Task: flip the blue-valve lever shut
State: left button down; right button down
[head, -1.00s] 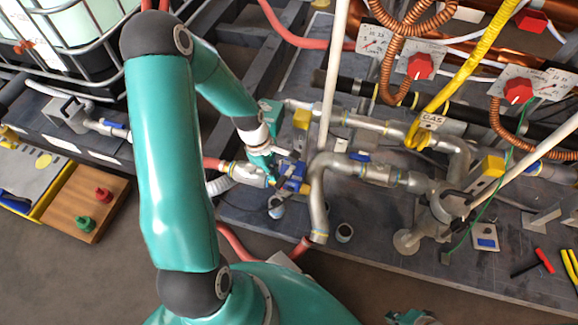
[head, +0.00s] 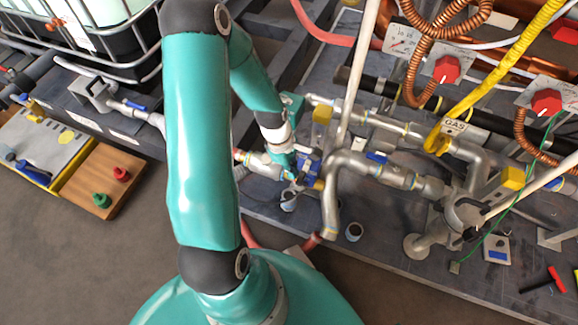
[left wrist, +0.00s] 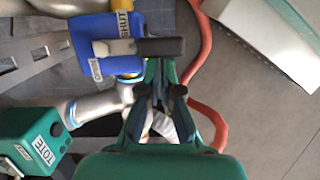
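The blue valve (left wrist: 120,62) is a blue block with a SHUT label and a second small label in the left wrist view. Its dark grey lever (left wrist: 148,47) points right across the block, with the SHUT label above it. My left gripper (left wrist: 160,93) is below the lever in that view, its two dark fingertips apart, with no part of the lever between them. In the head view my left gripper (head: 297,178) is at the blue valve (head: 309,158) and hides part of it; whether they touch cannot be told. My right gripper is not in view.
A red hose (left wrist: 198,75) runs beside the gripper.

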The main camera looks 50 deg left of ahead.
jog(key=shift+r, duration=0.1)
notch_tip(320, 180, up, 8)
jog(key=p, duration=0.8)
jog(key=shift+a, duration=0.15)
